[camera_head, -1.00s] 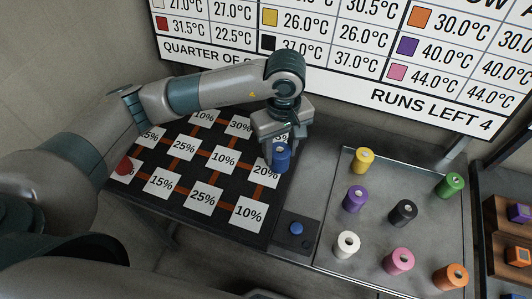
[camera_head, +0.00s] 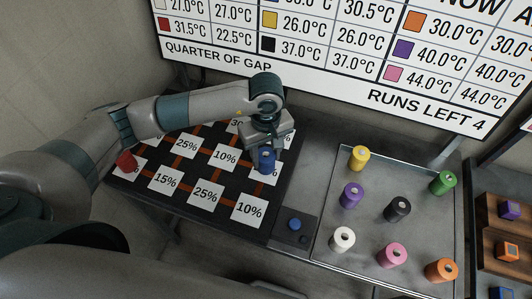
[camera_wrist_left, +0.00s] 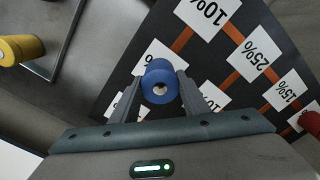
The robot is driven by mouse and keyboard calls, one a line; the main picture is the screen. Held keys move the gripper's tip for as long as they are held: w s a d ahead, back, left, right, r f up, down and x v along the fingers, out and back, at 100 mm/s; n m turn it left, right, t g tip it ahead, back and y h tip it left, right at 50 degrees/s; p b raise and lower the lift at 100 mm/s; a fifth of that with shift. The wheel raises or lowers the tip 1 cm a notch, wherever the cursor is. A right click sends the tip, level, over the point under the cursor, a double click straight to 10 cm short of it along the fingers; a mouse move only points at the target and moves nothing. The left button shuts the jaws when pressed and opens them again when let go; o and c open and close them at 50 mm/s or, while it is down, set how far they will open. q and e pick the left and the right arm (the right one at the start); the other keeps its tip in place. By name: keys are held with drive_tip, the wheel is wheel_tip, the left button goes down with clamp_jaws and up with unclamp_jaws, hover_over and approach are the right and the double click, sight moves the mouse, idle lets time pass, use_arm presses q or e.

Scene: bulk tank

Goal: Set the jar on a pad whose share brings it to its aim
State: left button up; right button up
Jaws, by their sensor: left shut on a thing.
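My left gripper (camera_head: 266,150) is shut on the blue jar (camera_head: 266,160) and holds it upright over the 20% pad (camera_head: 262,176), whose number is mostly hidden by the jar. In the left wrist view the blue jar (camera_wrist_left: 160,82) sits between the two fingers, with a white pad (camera_wrist_left: 152,55) behind it. I cannot tell whether the jar touches the pad. Other white pads on the black board show 10% (camera_head: 248,211), 25% (camera_head: 205,195), 15% (camera_head: 165,181) and another 10% (camera_head: 225,158). My right gripper is out of view.
A red jar (camera_head: 126,162) stands on the board's left edge. A blue button (camera_head: 294,225) is right of the board. A tray (camera_head: 325,250) holds several coloured jars, including a yellow one (camera_head: 360,157). The wall sign (camera_head: 330,75) reads QUARTER OF GAP and RUNS LEFT 4.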

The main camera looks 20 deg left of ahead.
sight(266, 155)
use_arm(q)
drive_tip(key=shift+f, duration=0.45)
drive_tip(key=shift+f, duration=0.15)
drive_tip(key=o, duration=1.1)
drive_tip(key=shift+o, duration=0.2)
drive_tip(key=shift+r, duration=0.25)
wheel_tip(266, 155, up, 11)
drive_tip(key=b, duration=0.5)
drive_tip(key=shift+f, duration=0.1)
drive_tip(key=shift+r, duration=0.55)
